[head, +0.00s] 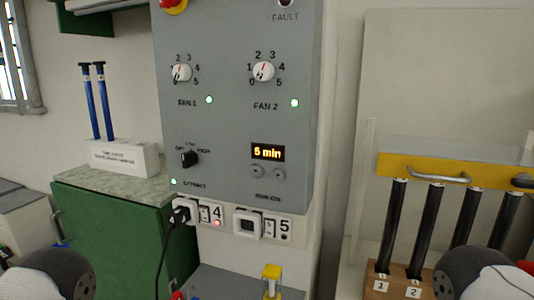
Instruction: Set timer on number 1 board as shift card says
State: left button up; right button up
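A grey control board (235,125) hangs on the wall in the middle of the head view. Its timer display (268,152) reads "5 min" in lit yellow digits, with two round buttons (266,172) below it. Two dials sit above: FAN 1 (182,72) and FAN 2 (264,71), each with a lit green lamp. A black rotary switch (189,159) sits at lower left. I see no board number and no readable shift card. Rounded dark and white parts of my arms show at both bottom corners, but no gripper fingers are visible.
Below the board are sockets 4 (204,214) and 5 (248,224); a black plug (180,215) with a cable is in 4. A green cabinet (120,235) bears a white holder (118,158) with two blue rods. Black rods (428,223) stand in a numbered wooden block at right.

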grip_shut()
dwell(1.1)
